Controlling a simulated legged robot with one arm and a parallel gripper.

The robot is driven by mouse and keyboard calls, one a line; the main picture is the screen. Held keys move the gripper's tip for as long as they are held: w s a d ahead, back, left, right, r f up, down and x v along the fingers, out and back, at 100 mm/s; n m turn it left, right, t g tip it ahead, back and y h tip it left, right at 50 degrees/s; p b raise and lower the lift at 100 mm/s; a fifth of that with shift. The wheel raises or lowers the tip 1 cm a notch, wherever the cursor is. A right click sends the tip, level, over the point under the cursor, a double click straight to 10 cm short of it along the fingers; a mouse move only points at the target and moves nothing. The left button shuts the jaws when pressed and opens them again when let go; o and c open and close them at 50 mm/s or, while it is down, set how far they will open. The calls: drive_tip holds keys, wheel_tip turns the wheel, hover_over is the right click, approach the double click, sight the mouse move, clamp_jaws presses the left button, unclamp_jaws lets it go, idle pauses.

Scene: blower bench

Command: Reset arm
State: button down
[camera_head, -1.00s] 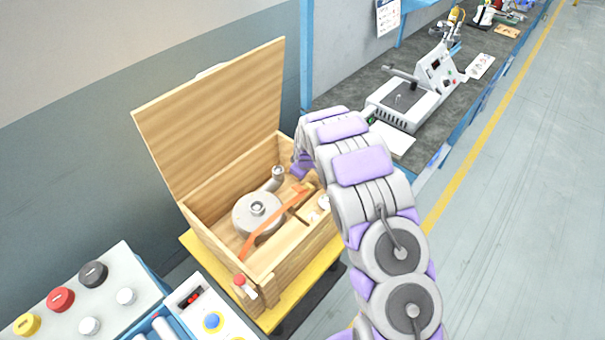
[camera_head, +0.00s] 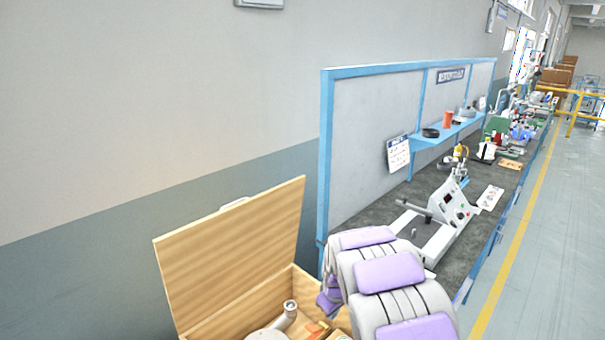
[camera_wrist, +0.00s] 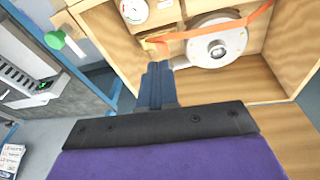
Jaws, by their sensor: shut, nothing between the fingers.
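My arm rises at the bottom right of the head view, with its white and purple links in front of the bench. My gripper (camera_wrist: 158,85) shows in the wrist view with its dark fingers together and nothing between them. Its fingertips point toward the open wooden box (camera_wrist: 275,85), near the box's edge. The box also shows in the head view with its lid (camera_head: 235,262) up. A round metal blower (camera_wrist: 219,45) lies in the box with an orange strap (camera_wrist: 215,30) across it. In the head view the blower's pipe (camera_head: 290,309) shows, and the gripper is hidden behind my arm.
A grey-topped workbench (camera_head: 375,208) with a blue frame runs along the wall to the right of the box. A white machine (camera_head: 440,218) stands on it. A green knob (camera_wrist: 54,40) is at the left in the wrist view. The floor aisle (camera_head: 545,255) is clear.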

drive_tip(key=s+d+r+m+g, duration=0.1)
drive_tip(key=s+d+r+m, duration=0.15)
drive_tip(key=s+r, duration=0.65)
drive_tip(key=s+d+r+m+g+b, duration=0.1)
drive_tip(key=s+r+m, duration=0.1)
drive_tip(key=s, duration=1.5)
drive_tip(key=s+d+r+m+g+b, duration=0.1)
drive_tip(key=s+d+r+m+g, duration=0.1)
drive_tip(key=s, duration=1.6)
wheel_tip(320, 180, up, 2)
drive_tip(key=shift+s+d+m, duration=0.2)
drive_tip(key=shift+s+m, duration=0.05)
drive_tip(key=shift+m, duration=0.3)
